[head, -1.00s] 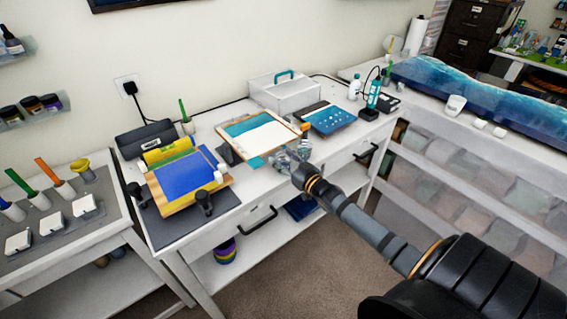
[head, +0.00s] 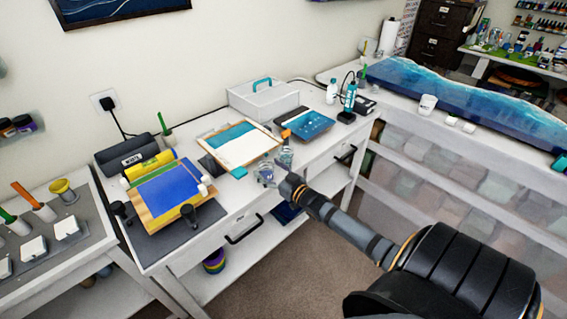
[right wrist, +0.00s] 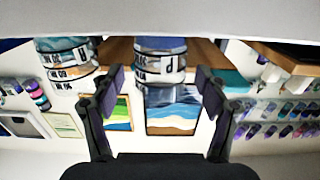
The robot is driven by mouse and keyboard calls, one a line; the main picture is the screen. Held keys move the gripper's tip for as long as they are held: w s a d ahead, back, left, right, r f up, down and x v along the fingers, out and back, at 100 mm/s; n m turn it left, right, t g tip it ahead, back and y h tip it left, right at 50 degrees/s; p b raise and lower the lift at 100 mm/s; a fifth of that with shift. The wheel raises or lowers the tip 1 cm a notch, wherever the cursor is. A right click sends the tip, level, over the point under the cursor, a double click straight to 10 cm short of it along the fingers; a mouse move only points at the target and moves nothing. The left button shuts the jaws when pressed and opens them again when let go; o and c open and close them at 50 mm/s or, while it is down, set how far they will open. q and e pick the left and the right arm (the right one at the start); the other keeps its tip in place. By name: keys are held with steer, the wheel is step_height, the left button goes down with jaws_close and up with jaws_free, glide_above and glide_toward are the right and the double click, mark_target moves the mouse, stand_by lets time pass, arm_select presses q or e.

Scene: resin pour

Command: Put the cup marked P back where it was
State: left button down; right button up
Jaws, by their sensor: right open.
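The cup marked P (right wrist: 160,68) is a clear measuring cup with dark print; it appears upside down in the right wrist view, between my fingers. My right gripper (right wrist: 158,88) is open around that view of the cup, with no finger visibly closed on it. In the head view my right gripper (head: 288,184) is at the front edge of the white workbench, just beside two clear cups. The nearer one (head: 265,174) seems to be the P cup; its letter is too small to read there. A second graduated cup (right wrist: 68,62) stands beside it. My left gripper is out of view.
Behind the cups lie a framed teal and white panel (head: 238,148) and a blue panel (head: 309,124). A blue board (head: 168,190) on a grey mat is at the left. A white box (head: 262,101) stands at the back. Lidded bins line the right bench.

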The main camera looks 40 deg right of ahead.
arm_select(q)
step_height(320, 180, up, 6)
steer(key=p, duration=0.4)
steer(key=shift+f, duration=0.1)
arm_select(e)
steer(key=s, duration=1)
steer(key=shift+d+r, duration=0.2)
steer(key=shift+d, duration=0.2)
steer(key=shift+s+f, duration=0.1)
